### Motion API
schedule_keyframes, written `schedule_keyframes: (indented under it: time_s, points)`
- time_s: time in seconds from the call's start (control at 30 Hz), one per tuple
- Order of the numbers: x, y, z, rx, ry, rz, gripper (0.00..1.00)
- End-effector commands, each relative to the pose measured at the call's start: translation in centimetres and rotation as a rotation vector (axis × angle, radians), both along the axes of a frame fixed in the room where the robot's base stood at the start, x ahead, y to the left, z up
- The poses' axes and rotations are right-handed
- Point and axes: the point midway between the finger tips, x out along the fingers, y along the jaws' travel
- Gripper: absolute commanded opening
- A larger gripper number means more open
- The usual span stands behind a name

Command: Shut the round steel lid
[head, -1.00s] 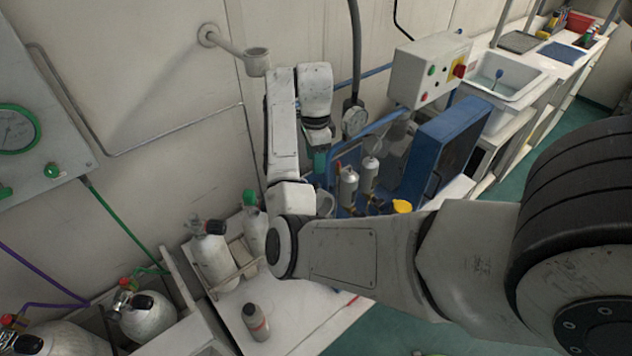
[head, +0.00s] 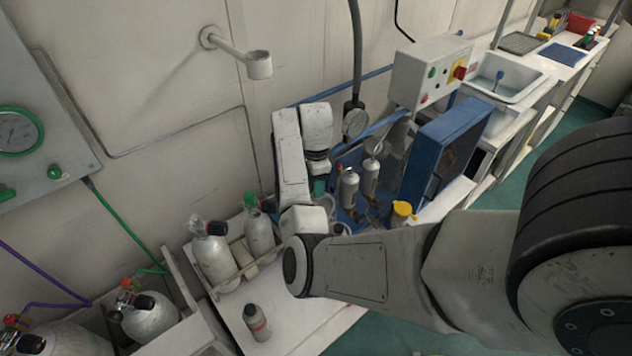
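My arm reaches in from the right and bends down toward the bench beside the blue compressor frame. My gripper (head: 319,188) shows only as a small teal part below the wrist. Its fingertips are hidden behind my own arm link, so I cannot see whether it is open or holds anything. A grey, rounded, metallic-looking object (head: 329,203) shows partly just beside the gripper, mostly covered by my arm. I cannot tell whether it is the round steel lid, how far any lid stands open, or whether the gripper touches it.
The blue compressor panel (head: 445,145) and two silver filter cylinders (head: 348,187) stand right of my gripper. White tanks (head: 215,257) stand in a rack to the left. A small bottle (head: 256,322) stands on the white bench (head: 295,322). A wall arm with a cup (head: 259,65) juts out above.

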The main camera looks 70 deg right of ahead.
Motion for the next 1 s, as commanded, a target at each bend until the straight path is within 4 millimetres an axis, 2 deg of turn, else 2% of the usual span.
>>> schedule_keyframes:
  time_s: [0.07,0.43,0.83,1.0]
  points:
    - [0.0,0.0,0.02,0.0,0.0,0.0,0.36]
    - [0.01,0.01,0.03,0.0,0.0,0.0,0.0]
    - [0.07,0.01,0.03,0.0,-0.001,0.001,0.0]
    - [0.95,0.09,0.06,-0.015,-0.024,0.002,0.0]
